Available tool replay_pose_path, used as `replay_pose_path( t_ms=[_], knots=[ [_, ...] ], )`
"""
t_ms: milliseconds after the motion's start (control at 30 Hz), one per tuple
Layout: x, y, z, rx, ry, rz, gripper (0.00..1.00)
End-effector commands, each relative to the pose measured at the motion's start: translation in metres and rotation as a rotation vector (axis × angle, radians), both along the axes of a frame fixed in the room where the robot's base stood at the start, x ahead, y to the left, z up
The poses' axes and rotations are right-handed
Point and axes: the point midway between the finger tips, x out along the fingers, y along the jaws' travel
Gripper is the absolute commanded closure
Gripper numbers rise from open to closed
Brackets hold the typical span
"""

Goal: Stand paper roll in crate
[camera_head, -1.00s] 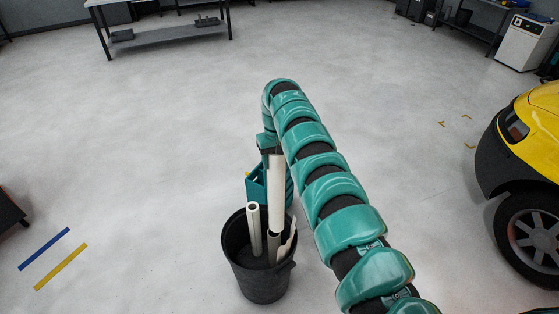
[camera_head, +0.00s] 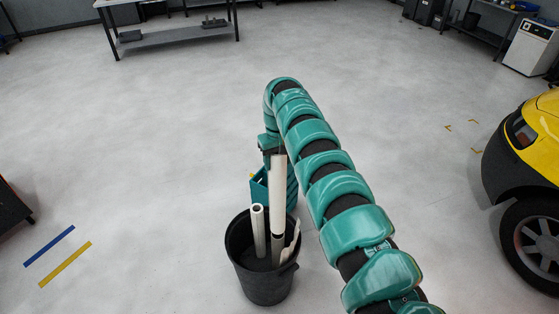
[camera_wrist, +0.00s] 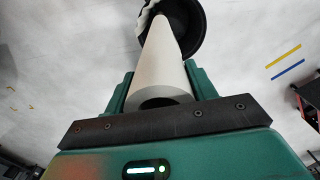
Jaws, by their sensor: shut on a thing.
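The crate is a round black bin (camera_head: 262,287) on the floor at the lower middle of the head view. It also shows at the top of the wrist view (camera_wrist: 188,44). A long white paper roll (camera_head: 278,180) hangs upright over the bin, its lower end overlapping the opening; whether that end is below the rim is unclear. My gripper (camera_wrist: 160,86) is shut on the roll, which runs away between its teal fingers towards the bin (camera_wrist: 160,62). In the head view my arm partly hides the gripper.
A white tube (camera_head: 258,232) stands inside the bin at the left. A shorter tube (camera_head: 277,249) and a crooked pale piece (camera_head: 292,240) are at its right. A yellow car (camera_head: 528,160) stands far right. Open floor surrounds the bin.

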Motion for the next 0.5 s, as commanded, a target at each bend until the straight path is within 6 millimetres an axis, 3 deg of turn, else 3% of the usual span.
replay_pose_path(
  t_ms=[500],
  knots=[
    [-0.003,0.015,0.013,0.003,0.0,0.111,0.89]
  ],
)
